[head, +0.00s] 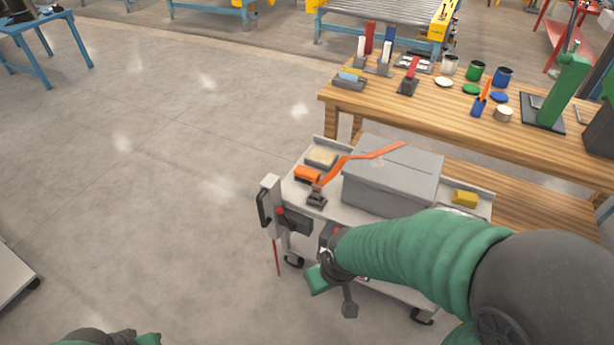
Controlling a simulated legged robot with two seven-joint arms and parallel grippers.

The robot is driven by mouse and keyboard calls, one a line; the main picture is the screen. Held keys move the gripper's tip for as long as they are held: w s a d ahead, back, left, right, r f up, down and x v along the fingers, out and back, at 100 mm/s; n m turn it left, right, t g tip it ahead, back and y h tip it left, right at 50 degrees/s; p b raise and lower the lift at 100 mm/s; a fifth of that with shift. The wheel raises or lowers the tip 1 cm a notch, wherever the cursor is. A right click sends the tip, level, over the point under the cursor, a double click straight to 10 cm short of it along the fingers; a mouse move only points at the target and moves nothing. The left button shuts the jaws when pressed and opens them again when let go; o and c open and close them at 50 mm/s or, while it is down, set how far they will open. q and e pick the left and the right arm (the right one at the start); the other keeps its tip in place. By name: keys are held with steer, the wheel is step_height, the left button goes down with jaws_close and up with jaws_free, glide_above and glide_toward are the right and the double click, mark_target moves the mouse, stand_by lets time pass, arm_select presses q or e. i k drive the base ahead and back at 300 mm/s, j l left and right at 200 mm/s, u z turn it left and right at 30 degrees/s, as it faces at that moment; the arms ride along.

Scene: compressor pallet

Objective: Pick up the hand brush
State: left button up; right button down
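I cannot tell for certain which thing is the hand brush. A dark block with a long orange curved strip or handle (345,163) stands on the trolley's left end, its strip reaching over a grey box (390,180). An orange block (307,174) and a tan block (321,157) lie behind it. My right arm, in a green sleeve, comes in from the right over the trolley's front; its gripper (334,285) is in front of the trolley's near side, and nothing clearly shows in it. Of my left arm only a green and dark part shows at the bottom left; its gripper is not visible.
The grey trolley (484,212) carries a yellow block (464,199) at its right. Behind is a wooden workbench (440,113) with pots, upright tools and a green press (565,90).

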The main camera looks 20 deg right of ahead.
mark_target(310, 175)
steer(key=i+j+z, duration=0.2)
steer(key=i, duration=0.35)
steer(key=i+j+z, duration=0.2)
steer(key=i, duration=0.35)
steer(key=i+j+z, duration=0.15)
steer(key=i+j, duration=0.15)
steer(key=i, duration=0.25)
steer(key=i+j+z, duration=0.2)
steer(key=i+j, duration=0.2)
steer(key=i, duration=0.1)
